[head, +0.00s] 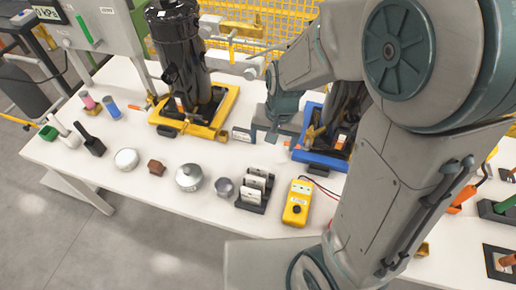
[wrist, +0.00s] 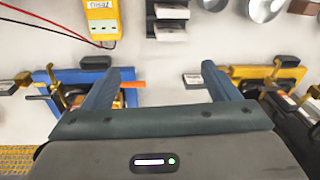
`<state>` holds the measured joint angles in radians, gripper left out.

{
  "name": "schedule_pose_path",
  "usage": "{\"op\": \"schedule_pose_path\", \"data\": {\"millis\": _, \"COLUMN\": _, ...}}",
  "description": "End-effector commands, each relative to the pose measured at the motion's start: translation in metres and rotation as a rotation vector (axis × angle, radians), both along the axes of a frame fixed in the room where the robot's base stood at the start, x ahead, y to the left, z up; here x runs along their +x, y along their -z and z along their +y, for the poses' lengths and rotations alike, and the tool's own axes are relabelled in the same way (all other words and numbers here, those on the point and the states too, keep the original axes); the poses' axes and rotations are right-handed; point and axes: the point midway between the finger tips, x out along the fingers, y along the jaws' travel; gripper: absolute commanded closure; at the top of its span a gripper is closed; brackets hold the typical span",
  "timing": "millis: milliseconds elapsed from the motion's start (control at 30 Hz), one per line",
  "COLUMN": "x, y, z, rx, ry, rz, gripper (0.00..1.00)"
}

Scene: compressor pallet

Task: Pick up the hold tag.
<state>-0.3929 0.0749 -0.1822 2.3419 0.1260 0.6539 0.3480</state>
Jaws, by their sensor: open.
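Upright white-faced tags stand in a dark rack (head: 251,205) at the front middle of the table; the rack is at the top of the wrist view (wrist: 170,33). I cannot read them, so which is the hold tag is unclear. A small dark-framed plate (head: 243,134) stands beside the yellow pallet, and it shows right of centre in the wrist view (wrist: 194,80). My gripper (wrist: 164,76) is open and empty, above the table between the yellow and blue pallets. The rack lies beyond its fingertips.
The yellow pallet (head: 222,119) carries a black compressor (head: 180,55); the blue pallet (head: 318,158) is partly behind my arm. A yellow meter (head: 297,203) with leads stands right of the rack. A grey cup (head: 223,188) and lidded tin (head: 189,177) stand left. White table shows between.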

Motion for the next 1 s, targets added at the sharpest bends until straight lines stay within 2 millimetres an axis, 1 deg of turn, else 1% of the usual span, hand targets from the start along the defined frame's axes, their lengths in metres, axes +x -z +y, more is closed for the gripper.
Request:
{"op": "schedule_pose_path", "data": {"millis": 33, "x": 0.005, "y": 0.004, "z": 0.010, "rx": -0.011, "ry": 0.013, "rz": 0.023, "gripper": 0.18}}
{"op": "schedule_pose_path", "data": {"millis": 100, "x": 0.011, "y": 0.016, "z": 0.019, "rx": -0.025, "ry": 0.041, "rz": 0.040, "gripper": 0.18}}
{"op": "schedule_pose_path", "data": {"millis": 200, "x": 0.017, "y": 0.030, "z": 0.030, "rx": -0.045, "ry": 0.074, "rz": 0.056, "gripper": 0.18}}
{"op": "schedule_pose_path", "data": {"millis": 333, "x": 0.021, "y": 0.043, "z": 0.038, "rx": -0.065, "ry": 0.101, "rz": 0.063, "gripper": 0.18}}
{"op": "schedule_pose_path", "data": {"millis": 467, "x": 0.023, "y": 0.052, "z": 0.042, "rx": -0.074, "ry": 0.114, "rz": 0.066, "gripper": 0.18}}
{"op": "schedule_pose_path", "data": {"millis": 567, "x": 0.023, "y": 0.064, "z": 0.042, "rx": -0.077, "ry": 0.117, "rz": 0.068, "gripper": 0.18}}
{"op": "schedule_pose_path", "data": {"millis": 800, "x": 0.022, "y": 0.105, "z": 0.041, "rx": -0.076, "ry": 0.118, "rz": 0.069, "gripper": 0.18}}
{"op": "schedule_pose_path", "data": {"millis": 900, "x": 0.022, "y": 0.120, "z": 0.041, "rx": -0.076, "ry": 0.115, "rz": 0.070, "gripper": 0.18}}
{"op": "schedule_pose_path", "data": {"millis": 1000, "x": 0.023, "y": 0.130, "z": 0.040, "rx": -0.076, "ry": 0.117, "rz": 0.068, "gripper": 0.18}}
